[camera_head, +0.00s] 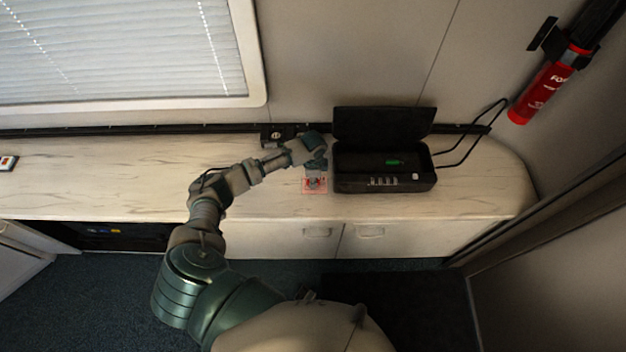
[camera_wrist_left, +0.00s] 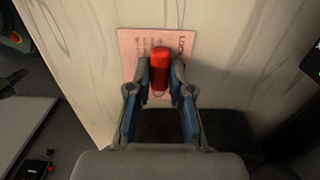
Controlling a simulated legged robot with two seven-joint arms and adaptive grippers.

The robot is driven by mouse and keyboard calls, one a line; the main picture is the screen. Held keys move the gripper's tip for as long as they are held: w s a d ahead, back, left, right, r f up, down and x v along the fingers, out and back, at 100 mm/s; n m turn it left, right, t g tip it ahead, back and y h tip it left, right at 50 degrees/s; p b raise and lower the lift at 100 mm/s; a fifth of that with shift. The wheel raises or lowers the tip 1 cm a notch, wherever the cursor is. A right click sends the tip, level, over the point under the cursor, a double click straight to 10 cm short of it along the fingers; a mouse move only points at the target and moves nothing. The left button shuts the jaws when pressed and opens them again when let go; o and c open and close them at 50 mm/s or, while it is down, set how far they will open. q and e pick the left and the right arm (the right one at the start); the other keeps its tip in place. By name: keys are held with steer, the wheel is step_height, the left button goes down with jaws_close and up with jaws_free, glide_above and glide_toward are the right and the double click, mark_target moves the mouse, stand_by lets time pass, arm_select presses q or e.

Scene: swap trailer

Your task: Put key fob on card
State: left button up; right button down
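A pink card (camera_wrist_left: 130,48) with printed text lies flat on the pale counter; it also shows near the front edge in the head view (camera_head: 307,188). A red key fob (camera_wrist_left: 160,72) sits between the fingertips of my left gripper (camera_wrist_left: 161,76) and overlaps the card in the wrist view. The fingers appear closed against both sides of the fob. In the head view, my left gripper (camera_head: 316,167) points down above the card and partly hides it. I cannot tell whether the fob touches the card. My right gripper is not in view.
An open black case (camera_head: 350,184) with a green item (camera_head: 394,162) inside stands just right of my gripper. A red fire extinguisher (camera_head: 545,88) hangs on the right wall. The counter's left stretch (camera_head: 100,180) is mostly clear.

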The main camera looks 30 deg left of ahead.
arm_select(q)
steer(key=o, duration=0.4)
steer(key=shift+d, duration=0.25)
steer(key=shift+d+r, duration=0.1)
steer(key=shift+d, duration=0.2)
steer(key=shift+r, duration=0.15)
step_height(320, 180, up, 12)
steer(key=shift+f+p, duration=0.15)
steer(key=shift+p, duration=0.65)
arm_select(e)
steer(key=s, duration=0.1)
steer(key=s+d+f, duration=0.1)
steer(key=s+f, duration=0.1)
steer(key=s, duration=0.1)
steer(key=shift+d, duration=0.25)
arm_select(q)
steer(key=shift+a+f, duration=0.1)
steer(key=shift+a, duration=0.3)
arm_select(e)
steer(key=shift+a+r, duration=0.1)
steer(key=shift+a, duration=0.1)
